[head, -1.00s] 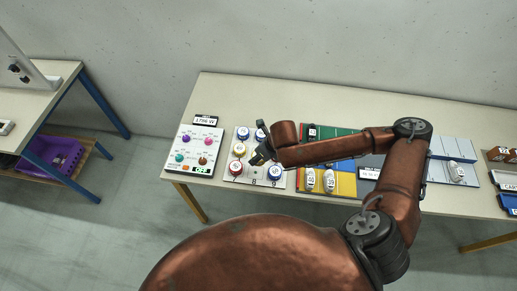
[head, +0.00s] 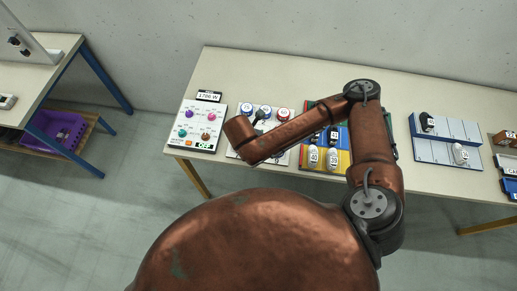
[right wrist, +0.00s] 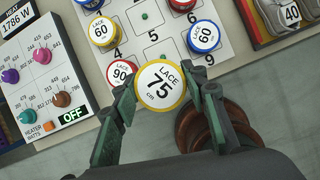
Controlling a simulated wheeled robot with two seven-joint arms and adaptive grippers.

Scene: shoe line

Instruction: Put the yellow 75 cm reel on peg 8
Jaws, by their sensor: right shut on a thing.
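The yellow-rimmed reel (right wrist: 161,85), labelled LACE 75 cm, is held between the two fingers of my right gripper (right wrist: 160,92) in the right wrist view. It is over the front part of the white numbered peg board (right wrist: 172,16). A bare green peg (right wrist: 165,57) shows just past the reel's far edge, in line below the number 5. That peg's own number is hidden. In the head view my arm covers most of the board and I cannot make out the held reel. My left gripper is not in view.
A red-rimmed 90 reel (right wrist: 121,73) sits left of the held reel, close to a finger. A blue-rimmed 60 reel (right wrist: 203,37) sits to the right. More reels fill the board's left column. The heater panel (right wrist: 40,75) is left of the board, colored trays (head: 345,158) right.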

